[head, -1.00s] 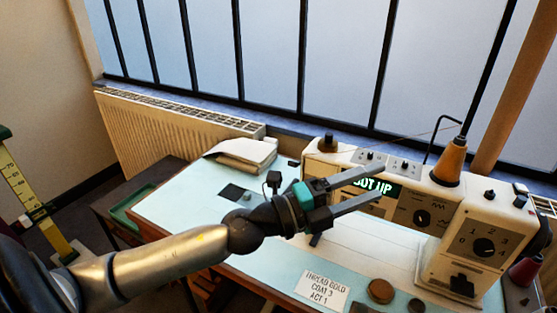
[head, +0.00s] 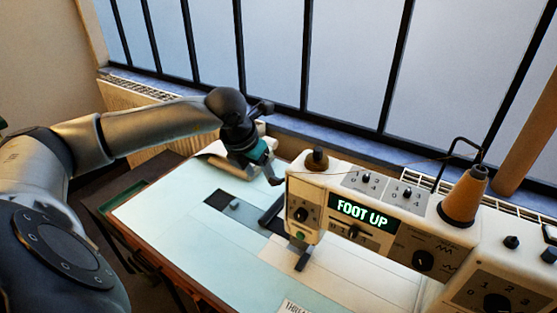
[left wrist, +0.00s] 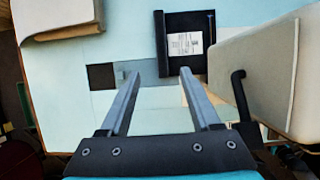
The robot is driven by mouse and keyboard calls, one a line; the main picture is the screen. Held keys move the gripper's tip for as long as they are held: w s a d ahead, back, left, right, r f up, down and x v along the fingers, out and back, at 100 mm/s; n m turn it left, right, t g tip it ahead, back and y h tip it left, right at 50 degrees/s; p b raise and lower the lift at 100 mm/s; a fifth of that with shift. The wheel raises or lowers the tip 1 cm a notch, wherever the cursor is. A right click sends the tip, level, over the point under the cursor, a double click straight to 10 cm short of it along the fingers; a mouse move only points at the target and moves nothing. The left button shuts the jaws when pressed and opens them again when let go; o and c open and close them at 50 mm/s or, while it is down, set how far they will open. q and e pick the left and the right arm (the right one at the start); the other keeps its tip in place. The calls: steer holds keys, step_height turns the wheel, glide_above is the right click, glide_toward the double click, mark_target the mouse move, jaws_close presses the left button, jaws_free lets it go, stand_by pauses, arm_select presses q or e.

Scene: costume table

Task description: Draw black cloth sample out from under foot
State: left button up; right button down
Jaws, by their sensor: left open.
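A flat black square (head: 219,200), which looks like the black cloth sample, lies on the pale table left of the sewing machine (head: 330,212). It joins or lies against a grey strip (head: 243,209) running toward the machine. It also shows in the left wrist view (left wrist: 102,76), left of my fingers. The machine's display reads FOOT UP. The presser foot area is partly hidden under the machine head; I cannot tell whether cloth lies there. My left gripper (head: 272,175) points down beside the machine's left end. In the left wrist view its fingers (left wrist: 160,76) are apart and empty.
A dark holder with a white label (left wrist: 185,44) lies beyond my fingertips. A thread cone (head: 464,196) stands on the machine. The table's left part is mostly clear.

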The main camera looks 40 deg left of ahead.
arm_select(q)
steer(key=b, duration=0.1)
glide_toward(277, 203)
steer(key=shift+f, duration=0.1)
steer(key=b+x, duration=0.2)
steer(key=x, duration=0.5)
steer(key=shift+w+f+b, duration=0.25)
steer(key=shift+f+b, duration=0.05)
steer(key=shift+f, duration=0.3)
arm_select(e)
steer(key=shift+t, duration=0.3)
steer(key=w+d+f, duration=0.2)
steer(key=w+f, duration=0.1)
steer(key=shift+d, duration=0.25)
arm_select(q)
jaws_close()
arm_select(e)
steer(key=shift+s+f, duration=0.1)
steer(key=shift+s, duration=0.3)
arm_select(q)
steer(key=shift+a, duration=0.1)
